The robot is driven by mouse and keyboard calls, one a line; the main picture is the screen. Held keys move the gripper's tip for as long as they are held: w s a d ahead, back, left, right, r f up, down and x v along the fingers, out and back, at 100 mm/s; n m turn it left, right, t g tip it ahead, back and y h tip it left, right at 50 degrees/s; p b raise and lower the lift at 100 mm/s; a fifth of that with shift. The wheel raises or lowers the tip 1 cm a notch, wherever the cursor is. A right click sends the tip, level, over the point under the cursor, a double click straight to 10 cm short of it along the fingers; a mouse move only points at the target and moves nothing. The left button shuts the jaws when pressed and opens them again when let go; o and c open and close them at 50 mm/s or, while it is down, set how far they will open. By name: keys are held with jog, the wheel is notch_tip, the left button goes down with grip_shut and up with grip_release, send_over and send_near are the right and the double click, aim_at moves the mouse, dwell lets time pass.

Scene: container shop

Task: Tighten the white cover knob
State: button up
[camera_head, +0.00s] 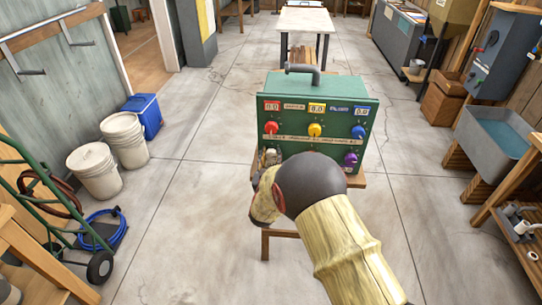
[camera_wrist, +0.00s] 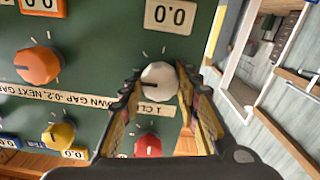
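The white cover knob (camera_wrist: 160,82) is on the green panel in the wrist view, under a 0.0 display. My gripper (camera_wrist: 160,84) has its fingers apart, one on each side of the white knob. The fingertips are very close to it, and I cannot tell whether they touch.
Near the white knob are an orange knob (camera_wrist: 38,65), a red knob (camera_wrist: 147,146) and a yellow knob (camera_wrist: 59,134). The box stands on a small wooden stand (camera_head: 357,181). White buckets (camera_head: 95,172) and a blue bin (camera_head: 146,114) stand left. Open floor surrounds the stand.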

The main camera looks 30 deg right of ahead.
jog(key=o, duration=0.5)
jog(key=shift+c, duration=0.2)
jog(key=shift+s, duration=0.1)
jog(key=v, duration=1.2)
